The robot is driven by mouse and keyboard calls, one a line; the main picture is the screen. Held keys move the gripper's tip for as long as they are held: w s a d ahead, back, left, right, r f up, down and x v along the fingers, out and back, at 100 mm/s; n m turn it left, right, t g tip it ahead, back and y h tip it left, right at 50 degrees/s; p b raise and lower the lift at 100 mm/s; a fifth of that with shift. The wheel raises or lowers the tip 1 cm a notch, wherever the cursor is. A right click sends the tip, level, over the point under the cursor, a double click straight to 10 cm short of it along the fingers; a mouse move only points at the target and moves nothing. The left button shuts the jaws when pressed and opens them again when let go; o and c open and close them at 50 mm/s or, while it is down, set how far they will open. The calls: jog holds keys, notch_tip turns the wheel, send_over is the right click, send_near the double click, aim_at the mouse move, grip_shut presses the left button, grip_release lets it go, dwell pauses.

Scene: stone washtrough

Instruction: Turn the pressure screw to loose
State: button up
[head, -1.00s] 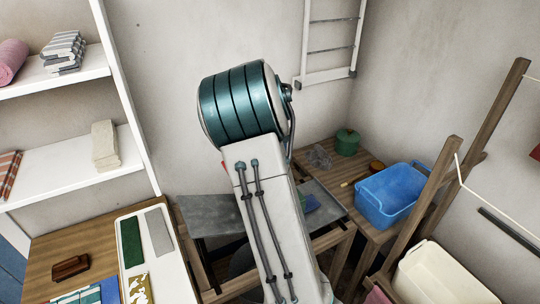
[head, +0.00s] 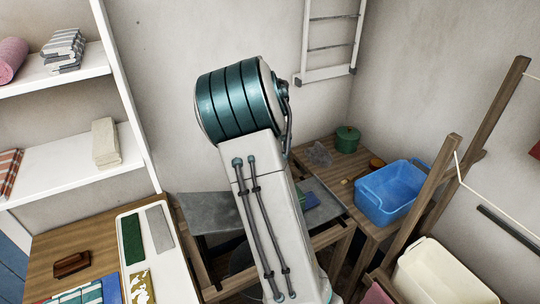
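The pressure screw cannot be made out in the head view. My own arm stands large in the middle of the view and covers much of what lies behind it. A grey stone slab (head: 203,212) shows to the left of the arm, in a wooden frame (head: 330,238). My gripper is not visible, so its place relative to the screw cannot be told.
A blue tub (head: 390,195) and a green pot (head: 347,139) stand on the wooden bench at the right. A cream tub (head: 440,275) is at the lower right, beside a wooden rack (head: 432,190). Shelves (head: 75,165) with folded cloths are at the left.

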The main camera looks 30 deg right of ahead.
jog(key=shift+r, duration=0.1)
notch_tip(320, 180, up, 14)
jog(key=b, duration=0.2)
jog(key=shift+s+f, duration=0.1)
jog(key=shift+f, duration=0.1)
dwell(0.5)
